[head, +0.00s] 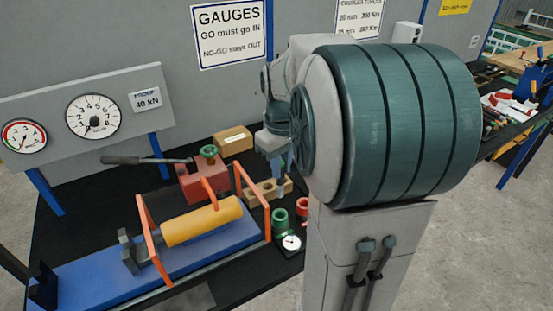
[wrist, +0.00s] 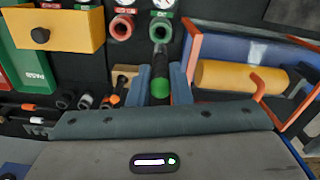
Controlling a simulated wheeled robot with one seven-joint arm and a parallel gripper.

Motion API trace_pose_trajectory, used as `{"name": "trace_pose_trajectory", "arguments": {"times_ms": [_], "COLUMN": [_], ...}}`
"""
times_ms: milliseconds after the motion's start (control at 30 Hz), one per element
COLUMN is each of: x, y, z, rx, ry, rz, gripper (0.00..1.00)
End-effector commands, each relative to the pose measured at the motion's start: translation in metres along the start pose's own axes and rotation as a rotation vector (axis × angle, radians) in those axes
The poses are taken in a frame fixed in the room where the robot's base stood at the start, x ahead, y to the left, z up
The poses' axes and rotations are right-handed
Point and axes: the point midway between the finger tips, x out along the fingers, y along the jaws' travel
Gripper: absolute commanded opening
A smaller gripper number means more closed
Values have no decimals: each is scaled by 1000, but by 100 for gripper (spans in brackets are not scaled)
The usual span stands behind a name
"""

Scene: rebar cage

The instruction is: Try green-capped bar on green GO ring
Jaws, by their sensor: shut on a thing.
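My gripper (wrist: 160,84) is shut on a dark bar with a green cap (wrist: 160,90), held between its two fingers in the wrist view. The bar's far end points up the picture toward the green GO ring (wrist: 162,28) and shows just below it; I cannot tell whether they touch. The red NO-GO ring (wrist: 122,27) is just left of the green one. In the head view the green ring (head: 280,219) and red ring (head: 302,207) stand at the table's right side. There my gripper (head: 277,160) is partly hidden by my arm, and the bar cannot be made out.
A yellow cylinder (head: 202,221) lies on a blue bed (head: 90,274) between orange frames. Several bar ends (wrist: 85,101) show left of my gripper.

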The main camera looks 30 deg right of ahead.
Motion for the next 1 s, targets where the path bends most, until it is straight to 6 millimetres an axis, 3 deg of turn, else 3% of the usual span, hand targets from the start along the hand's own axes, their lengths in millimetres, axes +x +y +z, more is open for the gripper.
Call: {"name": "trace_pose_trajectory", "arguments": {"times_ms": [333,1000], "x": [0,56], "y": [0,1], "z": [2,2], "rx": [0,3], "ry": [1,0], "rz": [1,0], "gripper": [0,0]}}
